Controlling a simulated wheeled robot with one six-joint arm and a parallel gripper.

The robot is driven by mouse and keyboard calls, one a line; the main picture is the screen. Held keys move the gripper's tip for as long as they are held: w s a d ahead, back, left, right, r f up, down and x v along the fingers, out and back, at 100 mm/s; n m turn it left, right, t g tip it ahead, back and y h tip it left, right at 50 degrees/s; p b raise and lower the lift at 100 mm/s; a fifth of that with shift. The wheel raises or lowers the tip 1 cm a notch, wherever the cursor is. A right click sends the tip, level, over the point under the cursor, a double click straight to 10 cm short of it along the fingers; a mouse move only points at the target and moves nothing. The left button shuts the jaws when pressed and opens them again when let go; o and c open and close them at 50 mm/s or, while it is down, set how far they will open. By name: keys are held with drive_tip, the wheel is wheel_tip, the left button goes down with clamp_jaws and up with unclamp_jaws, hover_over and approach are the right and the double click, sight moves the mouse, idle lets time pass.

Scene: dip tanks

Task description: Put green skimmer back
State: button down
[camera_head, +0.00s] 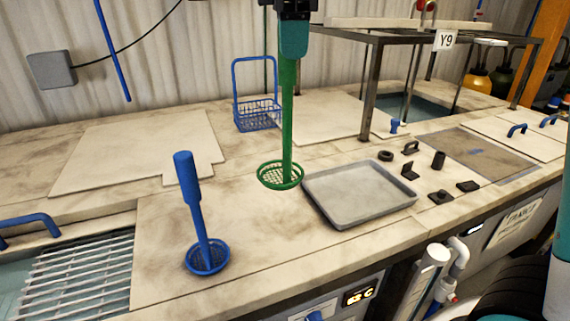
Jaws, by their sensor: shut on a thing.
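The green skimmer (288,125) hangs upright in the middle of the view, its mesh basket at the bottom and its long handle rising to the top. My gripper (293,15) is at the top edge, shut on the upper end of the handle. The basket appears just left of the grey tray (345,192). Whether the basket touches the counter or hangs a little above it, I cannot tell. The fingertips are partly cut off and dark.
A blue skimmer (196,205) stands front left. A blue wire basket (257,115) stands behind. Small dark parts (438,160) lie right of the tray. A metal frame (372,90) with sign Y9 rises at back right. A grated tank (75,280) is at front left.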

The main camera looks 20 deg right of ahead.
sight(293, 83)
wheel_tip(293, 83, down, 7)
drive_tip(key=b, duration=0.5)
drive_tip(key=shift+f, duration=0.1)
drive_tip(key=shift+f+p, duration=1.5)
drive_tip(key=shift+f, duration=3.5)
drive_tip(key=c, duration=0.8)
unclamp_jaws()
